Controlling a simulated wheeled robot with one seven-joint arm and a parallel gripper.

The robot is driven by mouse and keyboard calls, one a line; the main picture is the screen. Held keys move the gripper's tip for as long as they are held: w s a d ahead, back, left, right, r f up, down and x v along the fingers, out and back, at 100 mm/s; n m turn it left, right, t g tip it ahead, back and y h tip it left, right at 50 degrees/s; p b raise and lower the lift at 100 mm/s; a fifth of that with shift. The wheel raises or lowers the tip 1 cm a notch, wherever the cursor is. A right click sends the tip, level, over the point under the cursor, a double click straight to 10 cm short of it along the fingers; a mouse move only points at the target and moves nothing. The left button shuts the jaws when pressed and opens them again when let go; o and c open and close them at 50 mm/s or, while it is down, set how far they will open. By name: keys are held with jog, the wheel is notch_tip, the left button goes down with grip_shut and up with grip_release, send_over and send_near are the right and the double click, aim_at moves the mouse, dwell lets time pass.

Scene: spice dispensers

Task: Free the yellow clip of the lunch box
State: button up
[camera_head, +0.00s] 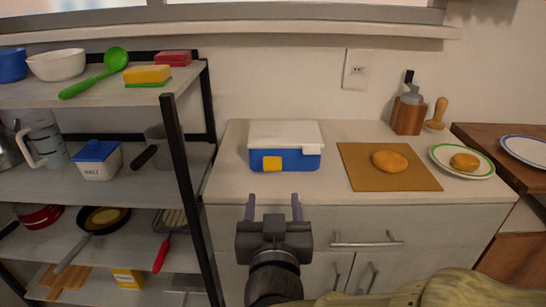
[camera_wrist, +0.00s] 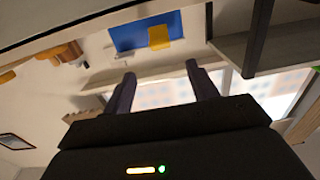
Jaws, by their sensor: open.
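The lunch box (camera_head: 304,159) is blue with a white lid and stands on the left part of the light counter. Its yellow clip (camera_head: 272,164) sits on the front face, left of the middle, and looks flat against it. My gripper (camera_head: 273,205) is open and empty, in front of the counter and apart from the box, with the clip beyond it. In the wrist view, which is upside down, the blue lunch box (camera_wrist: 130,34) and the yellow clip (camera_wrist: 159,38) show ahead of the two fingers (camera_wrist: 164,88).
A brown board (camera_head: 360,178) with a round bun (camera_head: 389,161) lies right of the box. A plate (camera_head: 445,160) stands farther right. A shelf rack with a black post (camera_head: 182,165) stands close at the left. A drawer handle (camera_head: 367,244) sticks out below the counter.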

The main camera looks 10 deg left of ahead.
aim_at(273, 168)
jog(key=p+x, duration=0.5)
jog(key=x, duration=0.7)
jog(key=shift+w, duration=0.2)
jog(key=shift+c, duration=0.2)
jog(key=c, duration=1)
jog(key=shift+o, duration=0.2)
jog(key=shift+f, duration=0.15)
